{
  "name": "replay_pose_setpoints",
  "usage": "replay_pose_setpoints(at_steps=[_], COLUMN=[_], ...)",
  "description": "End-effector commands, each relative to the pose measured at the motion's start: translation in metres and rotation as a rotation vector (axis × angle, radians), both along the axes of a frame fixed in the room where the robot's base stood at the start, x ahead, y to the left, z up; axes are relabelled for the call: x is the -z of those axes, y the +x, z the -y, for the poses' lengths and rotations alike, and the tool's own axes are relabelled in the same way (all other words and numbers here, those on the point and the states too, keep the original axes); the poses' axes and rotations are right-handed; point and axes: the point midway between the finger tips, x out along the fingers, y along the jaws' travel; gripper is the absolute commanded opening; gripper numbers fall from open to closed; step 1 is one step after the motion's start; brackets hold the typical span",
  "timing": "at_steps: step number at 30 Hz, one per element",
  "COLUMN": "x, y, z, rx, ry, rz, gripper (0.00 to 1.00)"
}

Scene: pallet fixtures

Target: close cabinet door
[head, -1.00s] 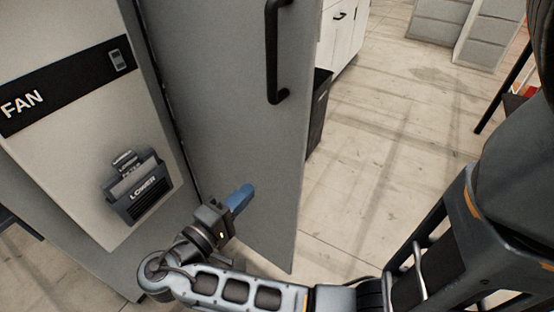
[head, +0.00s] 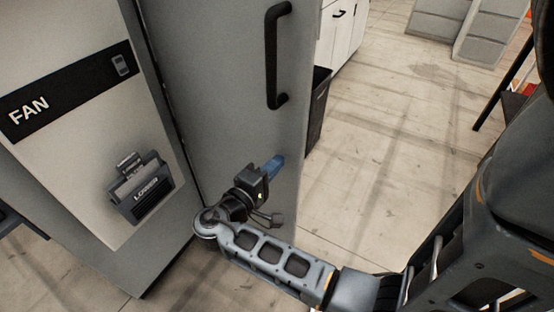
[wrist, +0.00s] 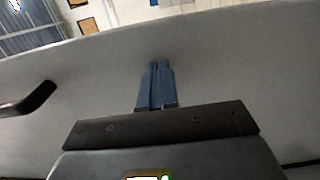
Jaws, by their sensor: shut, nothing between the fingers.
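The cabinet door (head: 225,80) is a grey panel standing open at an angle to the cabinet (head: 165,225), hinged along the cabinet's right edge. A black bar handle (head: 272,60) is fixed on the door's face; it also shows at the left in the wrist view (wrist: 30,102). My gripper (head: 277,164) has blue fingers, pressed together and empty. It is in front of the lower part of the door, below the handle. In the wrist view the fingers (wrist: 157,80) point at the door face (wrist: 230,65); I cannot tell whether they touch it.
A white panel labelled FAN (head: 75,125) with a dark holder (head: 143,188) is on the cabinet's front. A dark bin (head: 317,110) and white drawers (head: 343,35) stand behind the door. The concrete floor (head: 385,150) right of the door is clear.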

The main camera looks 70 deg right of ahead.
Motion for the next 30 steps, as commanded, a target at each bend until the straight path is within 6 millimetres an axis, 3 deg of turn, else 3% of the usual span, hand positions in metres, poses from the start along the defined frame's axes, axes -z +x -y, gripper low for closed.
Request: replay_pose_setpoints(at_steps=[20, 26, 30], x=[0.0, 0.0, 0.0], y=[-0.006, -0.014, -0.022], z=[0.013, 0.031, 0.054], rx=[-0.007, -0.047, -0.098], ry=[0.0, 0.0, 0.0], rz=[0.0, -0.001, 0.0], gripper=[0.0, 0.0, 0.0])
